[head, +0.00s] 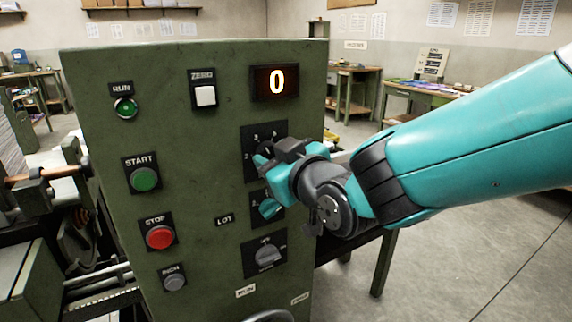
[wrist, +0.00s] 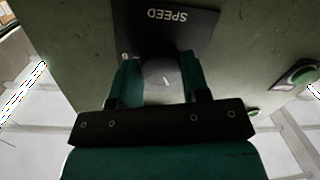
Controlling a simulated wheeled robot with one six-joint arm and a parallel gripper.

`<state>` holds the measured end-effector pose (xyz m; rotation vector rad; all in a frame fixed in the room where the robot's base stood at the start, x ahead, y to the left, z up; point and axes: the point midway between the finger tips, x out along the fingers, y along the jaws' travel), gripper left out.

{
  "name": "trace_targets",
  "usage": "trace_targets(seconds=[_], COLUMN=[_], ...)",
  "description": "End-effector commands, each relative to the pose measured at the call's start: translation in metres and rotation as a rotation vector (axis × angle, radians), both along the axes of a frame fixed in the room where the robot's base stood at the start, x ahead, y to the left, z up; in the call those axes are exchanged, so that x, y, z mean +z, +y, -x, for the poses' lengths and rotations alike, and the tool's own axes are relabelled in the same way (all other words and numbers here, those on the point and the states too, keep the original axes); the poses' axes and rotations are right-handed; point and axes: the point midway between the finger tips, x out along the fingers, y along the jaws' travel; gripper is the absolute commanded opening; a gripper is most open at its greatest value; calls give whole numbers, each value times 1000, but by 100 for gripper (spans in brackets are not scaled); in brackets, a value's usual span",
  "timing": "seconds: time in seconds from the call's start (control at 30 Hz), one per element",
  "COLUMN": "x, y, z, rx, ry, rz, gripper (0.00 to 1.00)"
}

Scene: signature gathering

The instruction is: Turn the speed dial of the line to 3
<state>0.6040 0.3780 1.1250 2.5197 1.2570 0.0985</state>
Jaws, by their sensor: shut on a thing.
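The speed dial (wrist: 160,72) is a round dark knob with a white pointer line, on a black plate lettered SPEED (wrist: 180,16) that appears upside down in the wrist view. In the head view its black plate (head: 262,133) with white numerals sits below the display. My gripper (wrist: 159,80) has its two teal fingers on either side of the knob, shut on it. In the head view my gripper (head: 272,160) covers most of the dial, so I cannot read its setting there.
A grey selector (head: 268,254) sits below my gripper. Floor at right is clear.

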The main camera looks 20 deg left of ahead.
Motion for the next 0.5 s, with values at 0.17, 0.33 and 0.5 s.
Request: trace_targets(seconds=[0.17, 0.33, 0.5], x=[0, 0, 0], y=[1, 1, 1], z=[1, 1, 1], rx=[3, 3, 3], ry=[-5, -4, -4], rz=[3, 3, 3], gripper=[19, 19, 61])
